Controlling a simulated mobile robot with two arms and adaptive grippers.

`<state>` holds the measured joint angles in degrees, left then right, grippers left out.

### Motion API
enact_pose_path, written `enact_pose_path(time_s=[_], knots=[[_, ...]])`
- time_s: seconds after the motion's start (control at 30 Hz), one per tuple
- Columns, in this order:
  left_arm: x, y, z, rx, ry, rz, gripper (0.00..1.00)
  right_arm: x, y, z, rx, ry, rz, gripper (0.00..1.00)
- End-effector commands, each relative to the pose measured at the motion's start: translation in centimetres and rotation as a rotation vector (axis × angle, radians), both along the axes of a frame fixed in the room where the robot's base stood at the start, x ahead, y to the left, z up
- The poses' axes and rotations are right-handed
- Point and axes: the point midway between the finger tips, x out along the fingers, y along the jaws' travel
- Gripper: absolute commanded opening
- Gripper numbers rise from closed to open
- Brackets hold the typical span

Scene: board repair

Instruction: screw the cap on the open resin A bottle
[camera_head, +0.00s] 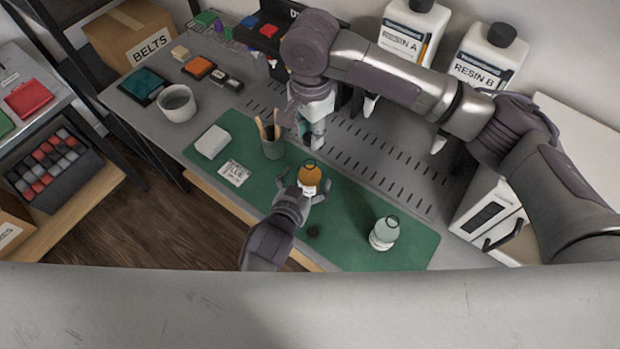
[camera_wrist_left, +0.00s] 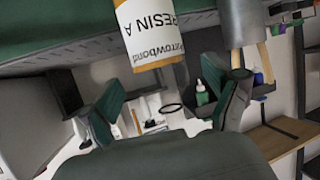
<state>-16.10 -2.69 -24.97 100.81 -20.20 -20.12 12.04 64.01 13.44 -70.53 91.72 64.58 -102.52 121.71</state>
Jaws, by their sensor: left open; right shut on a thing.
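The amber resin A bottle (camera_head: 309,176) stands upright on the green mat, its neck uncapped. In the left wrist view its labelled body (camera_wrist_left: 148,35) shows at the top, between the finger directions. My left gripper (camera_head: 308,190) is open, its fingers on either side of the bottle with gaps. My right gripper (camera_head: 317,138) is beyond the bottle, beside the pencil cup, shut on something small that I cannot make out. A small dark round thing (camera_head: 313,231) lies on the mat nearer me; I cannot tell if it is a cap.
A clear bottle (camera_head: 384,233) stands at the mat's right. A cup with sticks (camera_head: 271,140), a white block (camera_head: 212,142) and a printed card (camera_head: 234,173) are at the left. Large resin jugs (camera_head: 410,35) stand behind my right arm. The green mat (camera_head: 345,225) has free room.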

Motion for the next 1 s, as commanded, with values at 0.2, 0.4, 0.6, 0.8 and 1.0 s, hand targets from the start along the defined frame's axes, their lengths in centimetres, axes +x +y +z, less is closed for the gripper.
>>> enact_pose_path(time_s=[0.2,0.4,0.6,0.8,1.0], knots=[[1.8,-0.6,-0.8,0.000,0.000,0.000,0.89,0.0,0.0,0.0,0.000,0.000,0.000,0.19],[2.1,-0.7,-0.9,-0.001,0.000,0.000,0.89,0.0,0.0,0.0,0.000,0.000,0.000,0.19],[2.0,-0.7,-0.9,0.000,0.000,0.000,0.82,0.0,0.0,0.0,0.000,0.000,0.000,0.19],[2.0,-0.7,-0.9,0.000,0.000,0.000,0.49,0.0,0.0,0.0,0.000,0.000,0.000,0.19],[2.0,-0.7,-0.9,0.000,0.000,0.000,0.15,0.0,0.0,0.0,0.000,0.000,0.000,0.19]])
